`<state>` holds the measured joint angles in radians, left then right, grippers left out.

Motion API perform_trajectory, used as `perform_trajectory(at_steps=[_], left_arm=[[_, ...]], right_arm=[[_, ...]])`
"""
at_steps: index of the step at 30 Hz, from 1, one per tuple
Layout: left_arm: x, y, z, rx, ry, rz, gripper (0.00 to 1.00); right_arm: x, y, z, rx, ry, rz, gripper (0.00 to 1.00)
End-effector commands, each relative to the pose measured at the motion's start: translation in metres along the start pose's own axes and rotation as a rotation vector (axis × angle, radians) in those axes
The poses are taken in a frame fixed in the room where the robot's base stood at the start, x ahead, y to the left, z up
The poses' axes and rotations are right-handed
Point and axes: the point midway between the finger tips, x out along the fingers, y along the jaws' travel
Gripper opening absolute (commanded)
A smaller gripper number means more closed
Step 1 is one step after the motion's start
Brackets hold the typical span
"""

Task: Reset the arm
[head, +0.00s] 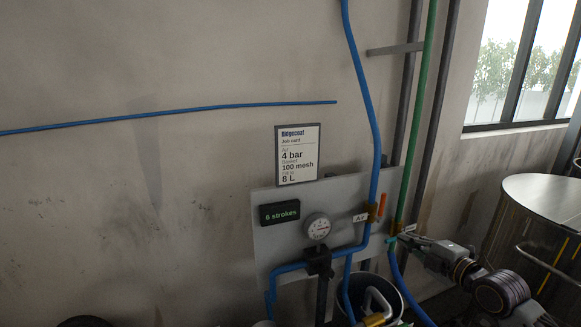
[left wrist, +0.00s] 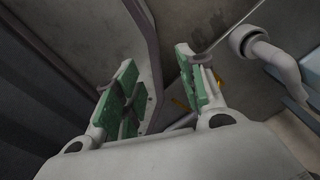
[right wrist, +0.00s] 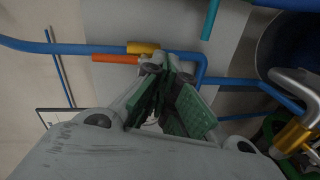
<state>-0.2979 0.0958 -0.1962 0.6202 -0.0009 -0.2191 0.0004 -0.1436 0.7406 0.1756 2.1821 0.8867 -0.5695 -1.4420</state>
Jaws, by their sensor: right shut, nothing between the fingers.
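My right gripper (head: 400,240) is at the right edge of the grey panel, below the orange lever (head: 382,204) and by the green pipe. In the right wrist view its green-padded fingers (right wrist: 165,85) are together and hold nothing. The orange lever (right wrist: 115,58) and a brass fitting (right wrist: 143,48) show just beyond the fingertips; whether they touch, I cannot tell. My right arm comes in from the lower right. My left gripper (left wrist: 160,75) shows in the left wrist view with its fingers apart and nothing between them. I cannot make it out in the head view.
The grey panel (head: 275,238) carries a gauge (head: 317,226), an "8 strokes" display (head: 280,212) and blue pipes (head: 362,110). A job card (head: 298,154) is above it. A bucket (head: 398,300) stands below. A steel drum (head: 545,200) is at right. The wall at left is mostly bare.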

Motion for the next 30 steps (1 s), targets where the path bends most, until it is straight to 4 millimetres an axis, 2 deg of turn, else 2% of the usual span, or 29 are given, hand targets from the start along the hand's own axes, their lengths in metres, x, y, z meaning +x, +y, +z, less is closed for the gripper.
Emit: perform_trajectory(at_steps=[1, 6, 15, 22, 30], left_arm=[[0.0, -0.003, 0.0, 0.001, 0.0, -0.003, 0.4], [0.0, -0.004, 0.0, 0.001, 0.0, -0.004, 0.4], [0.0, 0.007, -0.003, -0.003, 0.003, 0.007, 0.4], [0.0, 0.016, -0.004, -0.003, 0.005, 0.017, 0.4], [0.0, 0.011, -0.004, -0.001, 0.003, 0.012, 0.4]], right_arm=[[0.0, -0.019, -0.006, 0.046, -0.004, -0.039, 0.0], [-0.005, -0.081, -0.023, 0.21, -0.049, -0.175, 0.0], [-0.029, -0.175, -0.053, 0.497, -0.187, -0.383, 0.0], [-0.058, -0.233, -0.076, 0.715, -0.344, -0.506, 0.0], [-0.101, -0.286, -0.103, 0.967, -0.576, -0.607, 0.0]])
